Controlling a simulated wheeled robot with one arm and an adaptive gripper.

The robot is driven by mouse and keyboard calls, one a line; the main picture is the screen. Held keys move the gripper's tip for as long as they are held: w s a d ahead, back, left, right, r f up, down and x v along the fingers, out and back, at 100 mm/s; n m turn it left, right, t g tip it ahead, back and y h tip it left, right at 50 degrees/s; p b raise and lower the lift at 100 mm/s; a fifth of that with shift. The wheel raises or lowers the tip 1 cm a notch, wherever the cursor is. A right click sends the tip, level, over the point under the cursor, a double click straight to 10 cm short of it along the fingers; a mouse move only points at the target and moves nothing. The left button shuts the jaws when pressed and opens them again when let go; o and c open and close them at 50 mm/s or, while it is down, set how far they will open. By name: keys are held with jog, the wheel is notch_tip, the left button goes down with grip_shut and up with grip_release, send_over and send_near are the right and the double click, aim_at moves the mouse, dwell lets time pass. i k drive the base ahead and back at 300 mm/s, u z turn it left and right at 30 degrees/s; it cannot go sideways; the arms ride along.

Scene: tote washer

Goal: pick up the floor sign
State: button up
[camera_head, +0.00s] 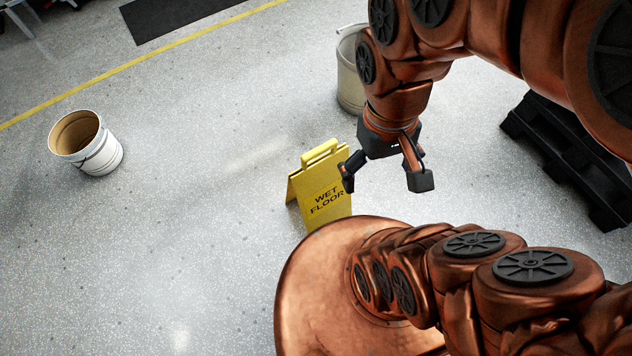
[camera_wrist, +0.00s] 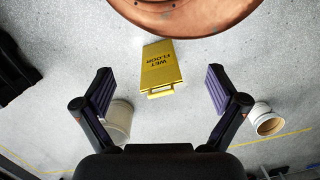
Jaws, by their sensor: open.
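A yellow folding floor sign (camera_head: 322,190) marked "WET FLOOR" stands upright on the grey floor, just in front of my round copper base in the head view. It has a handle at its top. My gripper (camera_head: 384,178) hangs to the right of the sign in the head view, its two dark-padded fingers spread apart and empty. In the wrist view my gripper (camera_wrist: 160,92) is open, and the sign (camera_wrist: 160,66) shows beyond and between the fingers, its handle towards the gripper. No finger is seen closed on the sign. My base hides the sign's lower right edge from the head camera.
A white bucket (camera_head: 98,152) stands at the left. Another pale bucket (camera_head: 350,80) stands behind my wrist, partly hidden. A black pallet (camera_head: 575,150) is at the right. A dark mat (camera_head: 175,14) and a yellow floor line (camera_head: 150,68) lie farther back.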

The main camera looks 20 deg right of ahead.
aim_at(319, 190)
jog(key=z, duration=2)
jog(key=i, duration=3.2)
jog(key=z, duration=5.85)
